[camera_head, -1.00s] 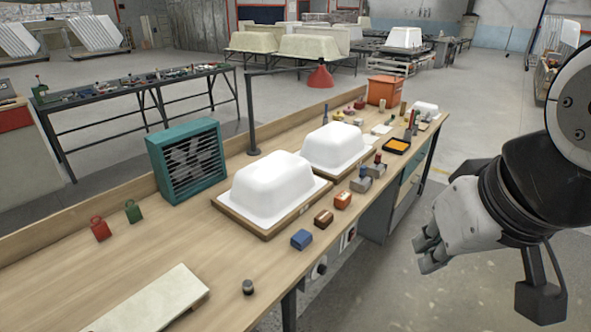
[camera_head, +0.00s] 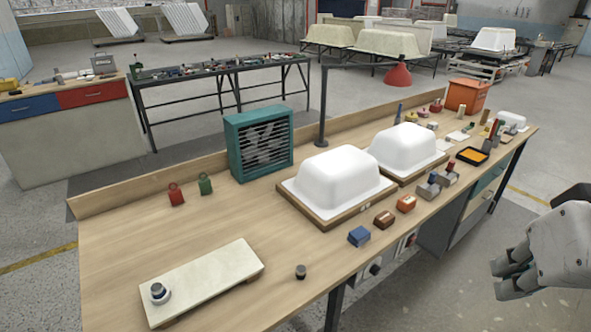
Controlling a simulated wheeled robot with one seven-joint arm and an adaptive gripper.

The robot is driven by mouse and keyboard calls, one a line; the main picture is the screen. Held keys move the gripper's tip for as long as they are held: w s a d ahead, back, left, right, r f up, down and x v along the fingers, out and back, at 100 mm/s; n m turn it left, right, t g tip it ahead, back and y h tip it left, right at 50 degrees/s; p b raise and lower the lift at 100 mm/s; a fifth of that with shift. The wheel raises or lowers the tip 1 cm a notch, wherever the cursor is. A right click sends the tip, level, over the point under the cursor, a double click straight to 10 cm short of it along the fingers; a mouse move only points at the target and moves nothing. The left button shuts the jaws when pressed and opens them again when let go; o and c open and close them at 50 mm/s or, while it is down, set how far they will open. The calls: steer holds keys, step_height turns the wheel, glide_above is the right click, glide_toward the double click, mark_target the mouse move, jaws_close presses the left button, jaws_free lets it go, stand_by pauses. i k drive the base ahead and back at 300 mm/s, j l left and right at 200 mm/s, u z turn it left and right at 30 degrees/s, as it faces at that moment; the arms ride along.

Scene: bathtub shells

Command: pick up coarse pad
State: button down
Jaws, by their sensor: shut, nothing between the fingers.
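Three small pad-like blocks stand in a row along the bench's front edge: a blue one (camera_head: 359,236), a brown one (camera_head: 384,219) and an orange one (camera_head: 406,203). I cannot tell from their looks which is the coarse pad. My gripper (camera_head: 498,279) is at the lower right, off the front of the bench, shut and empty. It is clear of the blocks and to the right of them. The rest of my arm is mostly cut off by the picture's right edge.
Two white tub shells (camera_head: 338,183) (camera_head: 406,148) on wooden bases stand behind the blocks. A teal fan box (camera_head: 259,143), a lamp with a red shade (camera_head: 398,75) and a pale board (camera_head: 205,281) are also on the wooden bench (camera_head: 125,240). Open floor lies right of the bench.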

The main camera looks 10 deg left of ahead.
mark_target(385, 220)
steer(key=i+j+z, duration=0.85)
